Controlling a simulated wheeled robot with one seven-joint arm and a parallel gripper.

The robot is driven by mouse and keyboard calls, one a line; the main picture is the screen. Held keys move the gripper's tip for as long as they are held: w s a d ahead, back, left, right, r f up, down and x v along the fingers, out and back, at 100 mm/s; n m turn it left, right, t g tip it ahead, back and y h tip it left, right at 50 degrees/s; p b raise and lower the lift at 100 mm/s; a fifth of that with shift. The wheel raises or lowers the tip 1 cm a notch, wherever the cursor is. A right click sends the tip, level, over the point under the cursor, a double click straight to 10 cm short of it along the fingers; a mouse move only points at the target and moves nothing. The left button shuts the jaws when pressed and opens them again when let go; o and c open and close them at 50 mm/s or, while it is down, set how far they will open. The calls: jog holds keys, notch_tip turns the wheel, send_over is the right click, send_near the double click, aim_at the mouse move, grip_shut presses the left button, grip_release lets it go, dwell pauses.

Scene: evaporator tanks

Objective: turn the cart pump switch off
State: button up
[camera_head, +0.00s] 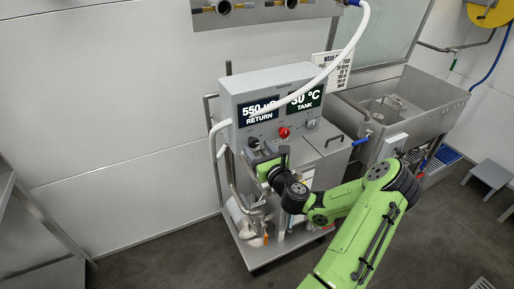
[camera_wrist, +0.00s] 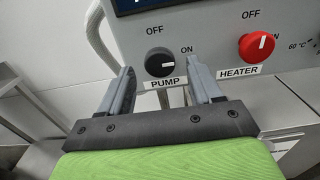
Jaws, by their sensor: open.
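The pump switch is a round black knob (camera_wrist: 160,60) on the grey control panel, above the PUMP label. Its white mark points right, towards ON; OFF is printed above it. The same pump knob (camera_head: 253,142) shows at the panel's lower left in the head view. My gripper (camera_wrist: 161,76) is open and empty, with one finger to each side below the knob. The fingertips appear short of the knob, with no clear contact. In the head view my gripper (camera_head: 268,158) is just below and in front of the panel.
A red heater knob (camera_wrist: 257,47) sits right of the pump knob, its white mark roughly upright. The control panel (camera_head: 235,100) has displays above the knobs, on a wheeled cart. A white hose (camera_head: 350,45) arcs over the panel. A steel sink (camera_head: 425,105) stands to the right.

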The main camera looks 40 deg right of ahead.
jog(key=shift+w+d, duration=0.2)
jog(key=shift+w, duration=0.5)
jog(key=shift+c, duration=0.5)
jog(key=c, duration=0.9)
